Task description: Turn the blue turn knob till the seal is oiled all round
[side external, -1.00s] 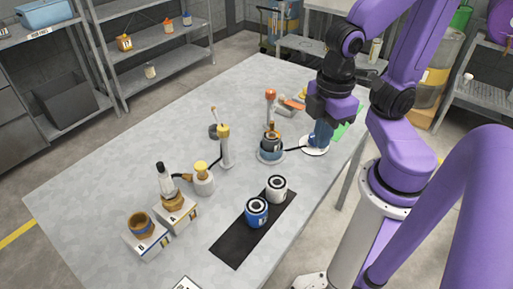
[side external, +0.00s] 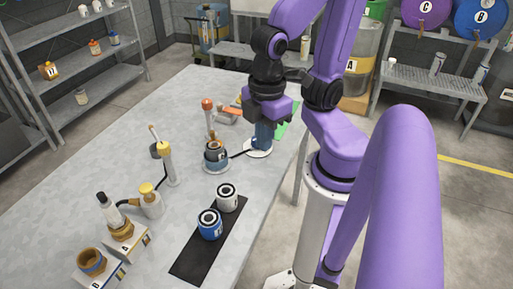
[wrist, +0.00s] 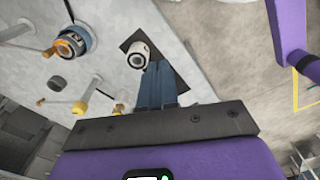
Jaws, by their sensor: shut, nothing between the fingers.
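The turning station (side external: 215,158) holds a dark blue canister, with an amber part at its top rim. It also shows in the wrist view (wrist: 72,42), where a dark ring is visible on the canister's face; how much of the seal is oiled is too small to tell. A dark rod runs right from the station to a round white base (side external: 258,153). My gripper (side external: 262,146) is shut and empty, fingers down, and overlaps this base in the side view. The blue knob there cannot be told clearly from my bluish fingers (wrist: 160,68); contact cannot be told.
A white canister (side external: 228,196) and a blue canister (side external: 210,225) stand on a black mat (side external: 190,266). The table (side external: 60,205) is clear at the left.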

